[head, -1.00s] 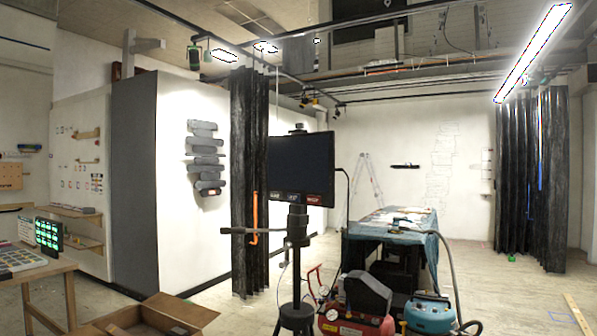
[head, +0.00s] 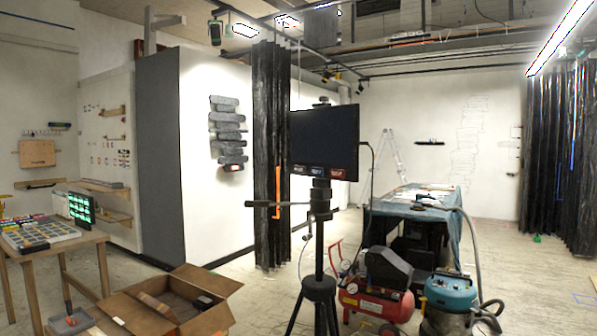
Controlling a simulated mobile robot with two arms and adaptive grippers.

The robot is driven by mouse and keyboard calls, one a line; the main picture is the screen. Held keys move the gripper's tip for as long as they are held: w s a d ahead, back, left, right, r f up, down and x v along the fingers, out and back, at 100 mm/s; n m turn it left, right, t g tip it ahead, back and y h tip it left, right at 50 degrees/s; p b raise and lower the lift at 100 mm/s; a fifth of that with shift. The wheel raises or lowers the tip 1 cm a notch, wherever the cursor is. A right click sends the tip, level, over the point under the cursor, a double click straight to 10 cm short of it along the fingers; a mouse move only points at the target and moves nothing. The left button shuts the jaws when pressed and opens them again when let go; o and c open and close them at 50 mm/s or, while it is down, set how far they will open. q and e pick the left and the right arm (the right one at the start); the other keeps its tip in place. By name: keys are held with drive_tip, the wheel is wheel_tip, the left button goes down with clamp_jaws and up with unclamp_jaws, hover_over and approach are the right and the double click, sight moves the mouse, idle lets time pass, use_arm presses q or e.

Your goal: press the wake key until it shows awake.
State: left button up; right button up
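A black monitor (head: 323,138) stands upright on a black tripod (head: 319,250) near the middle of the head view. Its screen is dark. Three small keys sit in a row along its lower edge: a dark one (head: 299,168) on the left, a blue-tinted one (head: 317,171) in the middle and a red one (head: 337,173) on the right. Their lettering is too small to read, so I cannot tell which is the wake key. Neither of my grippers is in view.
An open cardboard box (head: 165,309) lies on the floor at lower left, beside a wooden table (head: 62,247). A red compressor (head: 377,302) and a blue vacuum (head: 451,292) stand right of the tripod. Some floor (head: 258,291) between box and tripod is clear.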

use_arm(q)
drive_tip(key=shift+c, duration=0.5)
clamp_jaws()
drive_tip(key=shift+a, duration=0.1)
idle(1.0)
